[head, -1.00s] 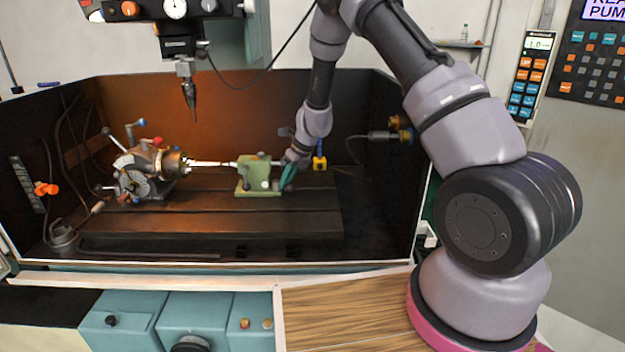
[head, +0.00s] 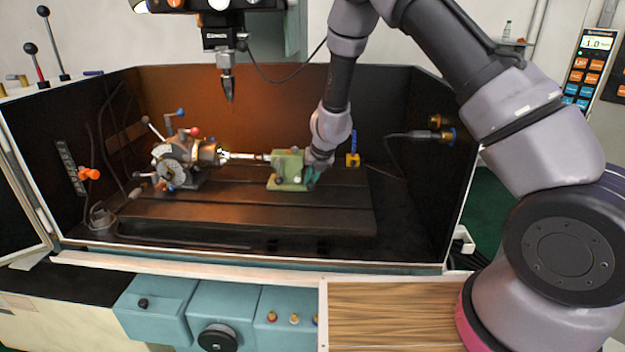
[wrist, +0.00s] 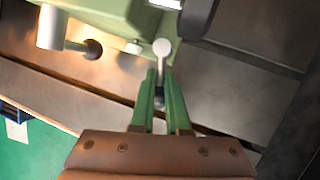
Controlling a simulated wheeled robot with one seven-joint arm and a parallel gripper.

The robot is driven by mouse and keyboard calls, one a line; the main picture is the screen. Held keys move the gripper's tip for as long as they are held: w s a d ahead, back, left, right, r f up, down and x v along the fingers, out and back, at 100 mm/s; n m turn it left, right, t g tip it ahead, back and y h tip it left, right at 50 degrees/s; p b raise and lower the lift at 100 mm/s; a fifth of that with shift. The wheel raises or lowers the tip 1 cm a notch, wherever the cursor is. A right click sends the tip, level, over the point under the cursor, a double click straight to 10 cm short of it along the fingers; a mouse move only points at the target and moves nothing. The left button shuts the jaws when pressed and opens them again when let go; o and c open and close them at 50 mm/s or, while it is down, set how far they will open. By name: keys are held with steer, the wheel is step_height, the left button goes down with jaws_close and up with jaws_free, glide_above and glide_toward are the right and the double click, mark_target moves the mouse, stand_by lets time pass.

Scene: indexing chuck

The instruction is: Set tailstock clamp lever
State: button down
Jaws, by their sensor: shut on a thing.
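The green tailstock (head: 287,170) stands on the slotted machine table, to the right of the indexing head. In the wrist view its green body (wrist: 115,12) fills the top. The clamp lever (wrist: 161,50) shows there as a pale round knob on a thin stem at the tailstock's side. My gripper (wrist: 162,78) has its two green fingers close together on the lever, just below the knob. In the head view my gripper (head: 311,177) is at the right side of the tailstock, and the lever is hidden there.
The indexing head (head: 178,162) with several ball-ended handles stands left on the table (head: 250,210). A spindle with a pointed tool (head: 228,85) hangs above. Dark enclosure walls (head: 425,185) surround the table. A pale cylinder (wrist: 50,28) juts from the tailstock in the wrist view.

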steer(key=shift+s+a+f, duration=0.15)
steer(key=shift+s+a, duration=0.15)
steer(key=c, duration=0.9)
jaws_free()
steer(key=shift+w, duration=0.1)
steer(key=shift+d, duration=0.1)
steer(key=shift+r, duration=0.2)
steer(key=shift+d+r, duration=0.1)
steer(key=shift+r, duration=0.25)
steer(key=shift+v, duration=4.9)
